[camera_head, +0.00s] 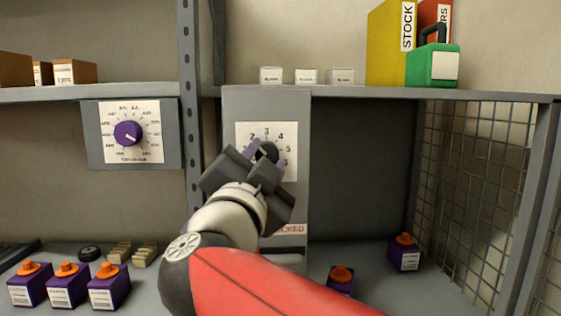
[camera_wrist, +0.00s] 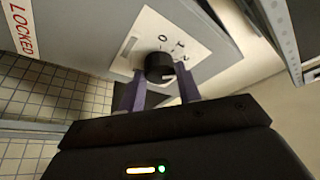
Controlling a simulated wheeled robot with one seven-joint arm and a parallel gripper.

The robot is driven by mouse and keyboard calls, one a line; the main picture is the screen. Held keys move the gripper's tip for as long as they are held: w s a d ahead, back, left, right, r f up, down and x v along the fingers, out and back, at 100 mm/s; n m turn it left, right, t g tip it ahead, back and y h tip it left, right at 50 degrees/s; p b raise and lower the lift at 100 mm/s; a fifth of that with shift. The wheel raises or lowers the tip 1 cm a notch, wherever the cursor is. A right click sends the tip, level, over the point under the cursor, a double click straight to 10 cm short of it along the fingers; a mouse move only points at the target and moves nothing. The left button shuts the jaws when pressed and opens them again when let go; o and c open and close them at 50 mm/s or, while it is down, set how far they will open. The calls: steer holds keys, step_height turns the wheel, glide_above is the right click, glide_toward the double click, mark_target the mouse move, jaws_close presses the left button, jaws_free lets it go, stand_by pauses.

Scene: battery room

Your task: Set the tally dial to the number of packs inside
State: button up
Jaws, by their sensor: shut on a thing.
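The tally dial is a black knob (camera_head: 269,152) on a white number plate (camera_head: 288,133), with 2, 3, 4 and 5 readable in the head view. My gripper (camera_head: 260,151) is at the knob, and its wrist hides the plate's lower left. In the wrist view the purple fingers of my gripper (camera_wrist: 160,82) stand on either side of the black knob (camera_wrist: 158,66), shut on it. I cannot tell which number the knob points to. Two purple packs with orange tops show in the bay at right: one nearer pack (camera_head: 341,284), partly hidden by my arm, and one farther back (camera_head: 405,255).
The grey panel bears a red LOCKED label (camera_head: 290,229). A wire mesh wall (camera_head: 475,185) closes the bay's right side. At left, a purple month dial (camera_head: 128,133) hangs above several purple packs (camera_head: 68,287) on the bench. Boxes and binders stand on the upper shelf (camera_head: 390,92).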

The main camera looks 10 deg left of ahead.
steer(key=o, duration=1)
steer(key=shift+c, duration=0.2)
steer(key=shift+s, duration=0.1)
steer(key=v, duration=0.7)
steer(key=shift+s+b, duration=0.35)
steer(key=shift+b, duration=0.1)
steer(key=shift+f, duration=0.1)
